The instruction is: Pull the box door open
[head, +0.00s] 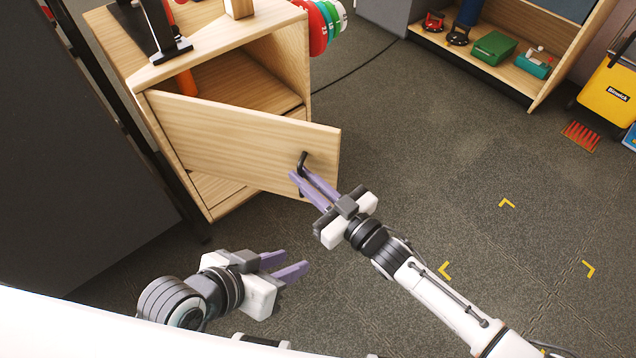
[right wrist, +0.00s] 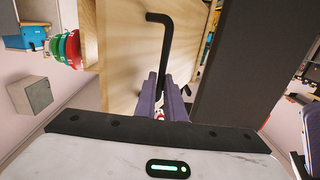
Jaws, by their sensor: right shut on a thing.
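The wooden box (head: 220,72) stands at the upper left in the head view. Its door (head: 235,140) is hinged at the left and stands partly open, its right edge swung out, with the inside showing above it. The black door handle (head: 303,160) is near the door's right edge. My right gripper (head: 306,182) is shut on the handle; the right wrist view shows the black handle (right wrist: 165,50) running down between the purple fingers. My left gripper (head: 293,264) is below the door, open and empty, its purple fingers apart and pointing right.
Several colored discs (head: 325,22) hang on the box's right side. A low shelf (head: 500,75) with a green box stands at the upper right, beside a yellow cart (head: 610,90). A dark panel (head: 70,150) is at the left.

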